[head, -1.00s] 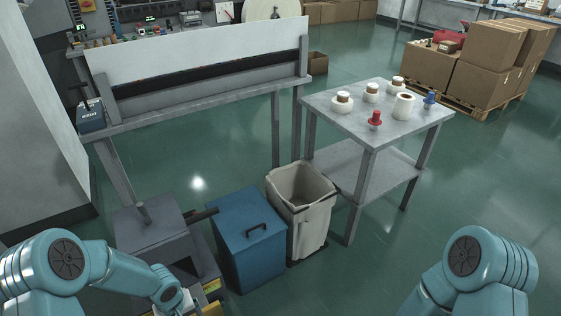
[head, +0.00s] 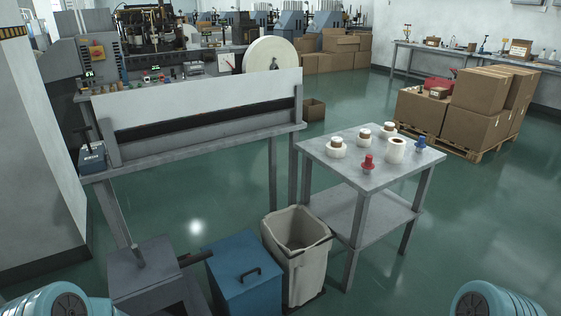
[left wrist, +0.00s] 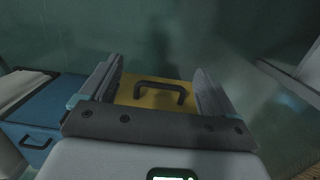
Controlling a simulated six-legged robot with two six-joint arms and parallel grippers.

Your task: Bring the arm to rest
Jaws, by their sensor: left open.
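My left gripper (left wrist: 157,74) shows in the left wrist view with its two fingers apart. A yellow surface with a dark handle, like a lid (left wrist: 128,92), shows beyond and between the fingers. The fingers do not close on the handle, and I see nothing held. In the head view only rounded teal parts of my arms show at the bottom left and bottom right corners. Both grippers are out of the head view.
A blue lidded bin (head: 240,283) and a lined waste bin (head: 303,262) stand in front. A grey table (head: 350,168) holds white rolls and red and blue pieces. A long bench (head: 200,140) stands left. Stacked boxes (head: 475,100) lie back right. Green floor between is open.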

